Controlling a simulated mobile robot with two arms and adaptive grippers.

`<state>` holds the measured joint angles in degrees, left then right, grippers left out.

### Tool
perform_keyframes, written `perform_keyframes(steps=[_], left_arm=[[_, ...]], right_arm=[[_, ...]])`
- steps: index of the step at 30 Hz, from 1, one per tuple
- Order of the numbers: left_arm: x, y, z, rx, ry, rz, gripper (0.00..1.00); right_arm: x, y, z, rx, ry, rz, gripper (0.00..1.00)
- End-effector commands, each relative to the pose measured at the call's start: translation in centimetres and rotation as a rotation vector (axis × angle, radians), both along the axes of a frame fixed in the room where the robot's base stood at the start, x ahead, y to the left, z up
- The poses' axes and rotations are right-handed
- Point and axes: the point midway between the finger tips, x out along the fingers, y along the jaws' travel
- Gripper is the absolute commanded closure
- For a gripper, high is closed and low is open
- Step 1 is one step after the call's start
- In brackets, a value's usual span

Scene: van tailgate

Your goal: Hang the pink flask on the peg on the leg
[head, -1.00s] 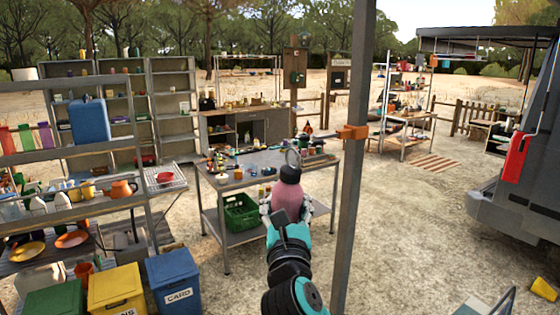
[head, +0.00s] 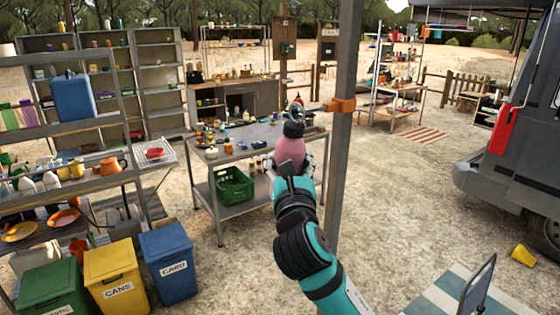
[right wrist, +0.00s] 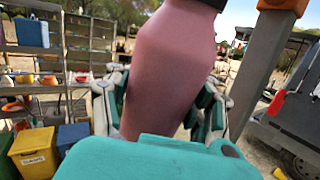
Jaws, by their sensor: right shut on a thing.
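The pink flask (head: 291,151) is upright in my right gripper (head: 290,168), with its dark cap (head: 293,129) on top. In the right wrist view the pink flask (right wrist: 168,65) fills the middle, and the fingers of my right gripper (right wrist: 165,105) close on it from both sides. The grey leg (head: 343,150) stands just right of the flask. An orange clamp (head: 340,105) is on the leg, and a thin dark peg (head: 316,109) points left from it. The flask's top is just left of and below the peg; whether its loop touches the peg I cannot tell. My left gripper is out of view.
Behind the flask is a metal table (head: 240,140) with small items on top and a green crate (head: 232,186) below. Blue, yellow (head: 115,275) and green bins stand at the lower left. The van (head: 520,160) is at the right.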

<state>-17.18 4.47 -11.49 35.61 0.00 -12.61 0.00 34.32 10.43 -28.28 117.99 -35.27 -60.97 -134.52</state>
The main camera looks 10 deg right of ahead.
Motion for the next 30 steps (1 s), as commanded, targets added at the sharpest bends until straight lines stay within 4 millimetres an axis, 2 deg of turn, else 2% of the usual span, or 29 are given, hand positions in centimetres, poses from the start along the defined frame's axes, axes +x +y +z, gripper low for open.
perform_keyframes(steps=[15, 30], left_arm=[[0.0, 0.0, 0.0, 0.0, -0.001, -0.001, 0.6], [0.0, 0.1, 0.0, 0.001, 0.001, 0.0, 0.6]], right_arm=[[1.0, -2.9, -0.5, -0.003, -0.001, -0.002, 1.0], [1.3, -3.7, -1.0, 0.0, -0.002, 0.0, 1.0]])
